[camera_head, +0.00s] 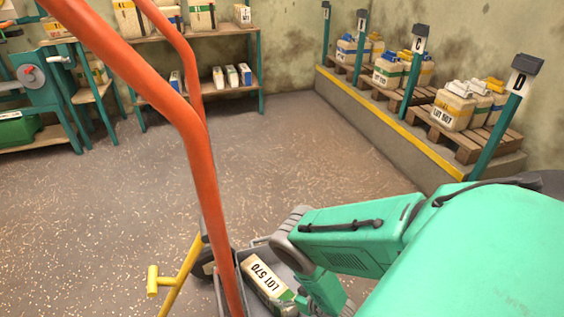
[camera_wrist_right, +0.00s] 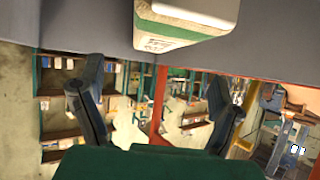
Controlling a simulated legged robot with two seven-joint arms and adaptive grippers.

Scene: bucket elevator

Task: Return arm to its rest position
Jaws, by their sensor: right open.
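My right gripper (camera_wrist_right: 156,90) is open in the right wrist view, with its two dark fingers spread apart and nothing between them. In the head view, the green right arm reaches in from the right and bends down at the bottom centre; its fingertips are not clear there. A pale package marked LOT 570 (camera_head: 268,279) lies in a grey bucket (camera_head: 219,296) beside the arm. The package's green and white end (camera_wrist_right: 180,22) also shows at the top of the wrist view, apart from the fingers. My left gripper is not in view.
An orange bar (camera_head: 196,150) rises through the left half, close to the bucket. A yellow handle (camera_head: 175,285) stands left of it. Pallets with labelled containers (camera_head: 455,106) line a raised ledge at right. Shelves (camera_head: 190,95) stand at the back. The middle floor is clear.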

